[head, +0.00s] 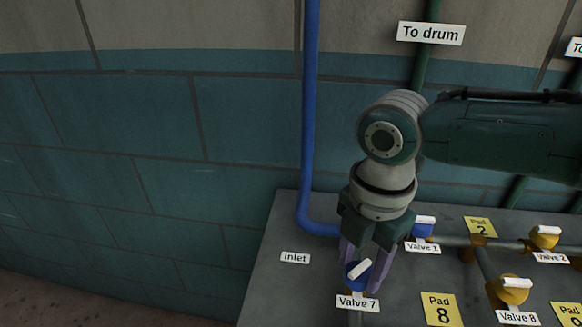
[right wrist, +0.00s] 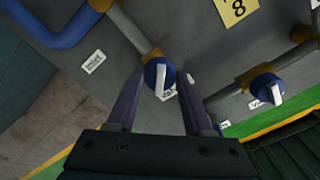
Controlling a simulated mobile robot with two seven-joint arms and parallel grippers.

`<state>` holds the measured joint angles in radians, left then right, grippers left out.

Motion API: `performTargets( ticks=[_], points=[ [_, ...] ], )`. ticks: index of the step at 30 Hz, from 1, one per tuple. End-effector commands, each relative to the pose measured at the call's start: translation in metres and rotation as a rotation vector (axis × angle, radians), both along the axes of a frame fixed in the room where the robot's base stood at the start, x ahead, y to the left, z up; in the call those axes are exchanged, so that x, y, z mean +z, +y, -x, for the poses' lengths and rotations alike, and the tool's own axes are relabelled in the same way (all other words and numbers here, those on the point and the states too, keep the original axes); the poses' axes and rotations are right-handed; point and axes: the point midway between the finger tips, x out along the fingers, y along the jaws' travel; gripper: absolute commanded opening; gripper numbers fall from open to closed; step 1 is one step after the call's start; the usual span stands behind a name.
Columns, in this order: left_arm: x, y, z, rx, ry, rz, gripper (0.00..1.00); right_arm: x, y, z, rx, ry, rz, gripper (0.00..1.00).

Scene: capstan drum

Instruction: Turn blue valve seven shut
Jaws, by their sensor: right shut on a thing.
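Blue valve seven (head: 353,280) is a blue round knob with a white bar, above its "Valve 7" label (head: 357,303) at the front of the grey panel. Its white bar slants up to the right in the head view. My right gripper (head: 366,273) points down over it, shut on the knob with a finger at either side. In the right wrist view the knob (right wrist: 152,74) sits between the purple fingers (right wrist: 160,96), its bar at a slant to its pipe. The fingers partly hide the knob's sides. My left gripper is in neither view.
Blue valve 1 (head: 422,229) stands close behind my right gripper, with yellow valve 2 (head: 545,238) and yellow valve 8 (head: 510,291) to the right. A blue pipe (head: 310,120) runs down the wall. Another blue valve (right wrist: 265,91) shows in the wrist view.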

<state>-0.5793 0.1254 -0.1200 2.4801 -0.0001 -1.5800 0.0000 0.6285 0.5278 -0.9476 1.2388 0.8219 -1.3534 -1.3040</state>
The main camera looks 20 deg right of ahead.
Motion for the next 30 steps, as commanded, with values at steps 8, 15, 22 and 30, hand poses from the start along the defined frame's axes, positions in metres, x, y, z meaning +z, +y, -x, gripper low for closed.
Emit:
performTargets(
  ticks=[8,15,22,30],
  points=[
    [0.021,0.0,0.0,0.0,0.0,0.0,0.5,0.003,0.001,0.001,-0.262,0.002,-0.001,0.0],
    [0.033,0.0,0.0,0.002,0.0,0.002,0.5,0.003,0.001,0.0,-0.483,0.003,-0.001,0.0],
    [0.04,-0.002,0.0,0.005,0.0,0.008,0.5,0.002,0.001,0.0,-0.658,0.002,0.0,0.0],
    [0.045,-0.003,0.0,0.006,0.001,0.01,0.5,0.001,0.001,0.0,-0.786,0.001,0.0,0.0]
  ],
)
